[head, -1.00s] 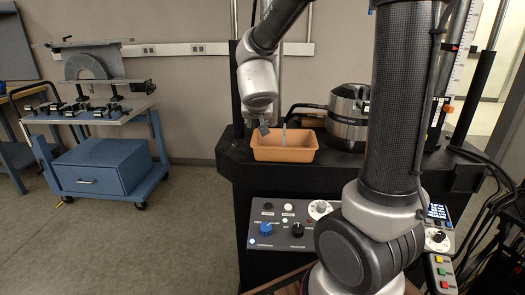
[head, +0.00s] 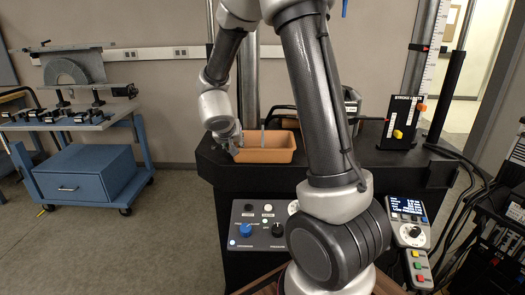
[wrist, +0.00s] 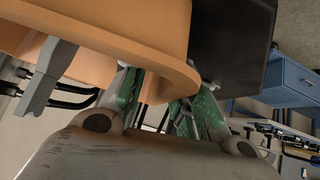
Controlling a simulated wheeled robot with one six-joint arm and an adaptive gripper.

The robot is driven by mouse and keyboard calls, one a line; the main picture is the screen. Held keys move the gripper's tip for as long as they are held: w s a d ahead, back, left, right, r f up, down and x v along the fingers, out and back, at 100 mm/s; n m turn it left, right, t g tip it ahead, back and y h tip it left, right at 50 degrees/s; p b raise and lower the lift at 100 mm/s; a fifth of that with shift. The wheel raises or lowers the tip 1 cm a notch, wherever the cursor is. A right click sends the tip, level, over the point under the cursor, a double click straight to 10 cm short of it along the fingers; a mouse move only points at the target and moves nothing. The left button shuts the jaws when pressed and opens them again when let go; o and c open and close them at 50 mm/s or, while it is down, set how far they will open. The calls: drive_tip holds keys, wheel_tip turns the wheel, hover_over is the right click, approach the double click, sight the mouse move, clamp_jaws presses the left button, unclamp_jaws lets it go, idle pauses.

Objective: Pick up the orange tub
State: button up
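The orange tub (head: 266,156) stands on the black machine table, at its left part in the head view. In the wrist view the tub (wrist: 120,22) fills the upper left, with its rim near my fingers. My gripper (head: 236,148) is at the tub's left end, low and close to the rim. In the wrist view my gripper (wrist: 165,95) has its two green-padded fingers apart, with the end of the tub's rim between them. I see a gap between the fingers; contact with the wall is not clear. The tub's inside is mostly hidden.
A round metal machine part, partly hidden by my arm, stands behind right. The black table (head: 225,168) carries a control panel (head: 257,228) in front. A blue cart (head: 85,177) stands left, with open floor between.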

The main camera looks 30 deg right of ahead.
clamp_jaws()
idle(0.3)
